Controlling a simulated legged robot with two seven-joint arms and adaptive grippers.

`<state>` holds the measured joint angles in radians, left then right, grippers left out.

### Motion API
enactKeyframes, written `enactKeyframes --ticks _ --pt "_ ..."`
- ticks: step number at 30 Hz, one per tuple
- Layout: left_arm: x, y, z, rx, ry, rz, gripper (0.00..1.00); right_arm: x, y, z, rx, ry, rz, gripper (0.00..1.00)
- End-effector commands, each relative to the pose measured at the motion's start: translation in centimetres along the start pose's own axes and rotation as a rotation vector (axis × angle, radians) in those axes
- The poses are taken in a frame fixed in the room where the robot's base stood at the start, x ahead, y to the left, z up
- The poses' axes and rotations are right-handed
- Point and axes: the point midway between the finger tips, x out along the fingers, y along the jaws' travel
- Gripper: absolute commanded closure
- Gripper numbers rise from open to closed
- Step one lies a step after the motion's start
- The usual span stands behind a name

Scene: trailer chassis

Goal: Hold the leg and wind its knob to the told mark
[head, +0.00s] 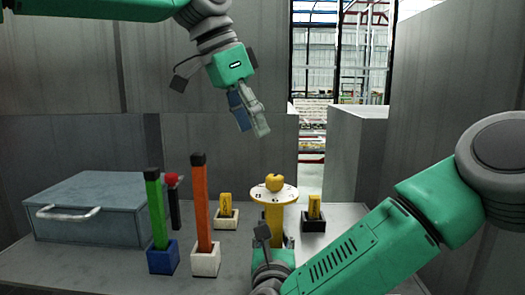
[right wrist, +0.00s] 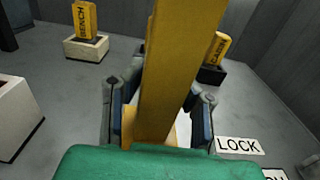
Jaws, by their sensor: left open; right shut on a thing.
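The yellow leg (head: 274,225) stands upright on the table, with a pale marked disc (head: 261,194) and a yellow knob (head: 274,181) on top. The disc's marks are too small to read. My right gripper (head: 272,252) is shut on the leg below the disc. In the right wrist view, the fingers of my right gripper (right wrist: 158,112) lie on both sides of the leg (right wrist: 178,65); the knob is out of that picture. My left gripper (head: 252,125) is open and empty, above and slightly left of the knob and apart from it.
A grey case (head: 95,205) stands at the left. A green bar (head: 156,205) and an orange bar (head: 199,200) rise from blocks left of the leg. Small yellow pieces (head: 226,205) (head: 314,206) stand behind. A LOCK label (right wrist: 238,145) lies on the table.

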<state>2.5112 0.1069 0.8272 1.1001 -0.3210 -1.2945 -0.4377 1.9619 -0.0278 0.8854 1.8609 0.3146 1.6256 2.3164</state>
Motion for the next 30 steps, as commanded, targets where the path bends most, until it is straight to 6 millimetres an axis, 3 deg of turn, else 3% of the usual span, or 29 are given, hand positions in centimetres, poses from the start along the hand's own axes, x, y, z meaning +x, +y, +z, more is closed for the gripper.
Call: enactKeyframes --ticks 5,30 --pt "0.17 0.18 0.02 -0.319 -0.008 0.001 0.49 -0.02 0.04 -0.02 0.000 0.001 0.001 1.00" --pt "0.16 0.41 0.03 -2.325 -0.010 -0.011 0.49 -0.02 0.02 -0.04 0.000 0.001 0.001 1.00"
